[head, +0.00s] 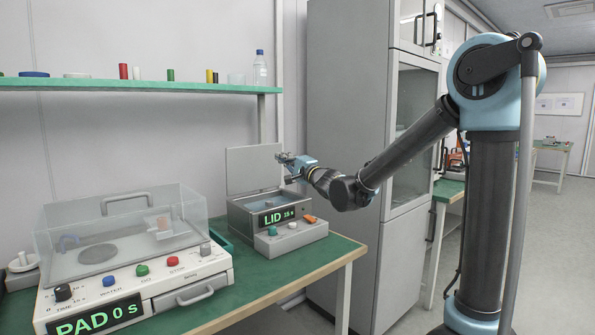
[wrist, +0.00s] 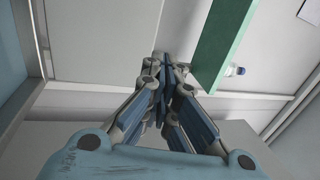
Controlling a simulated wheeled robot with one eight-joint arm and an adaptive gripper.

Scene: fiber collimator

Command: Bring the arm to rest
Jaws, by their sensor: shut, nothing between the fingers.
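My gripper (head: 284,158) is in front of the raised lid of a small grey box machine, above its open top, in the head view. In the wrist view my gripper (wrist: 165,62) has its fingers together, with nothing between them. My arm reaches left from its column on the right, with the elbow high and the forearm sloping down to the wrist. The box machine (head: 240,215) has its lid (head: 250,170) standing open and a display reading "LID" with a small time beside it.
A white machine (head: 215,268) with a clear cover (head: 185,215) and a "PAD 0 s" display stands at the left of the green table (head: 335,246). A green shelf (head: 150,84) with small items and a bottle (head: 259,68) hangs above. A grey cabinet (head: 345,90) stands behind my arm.

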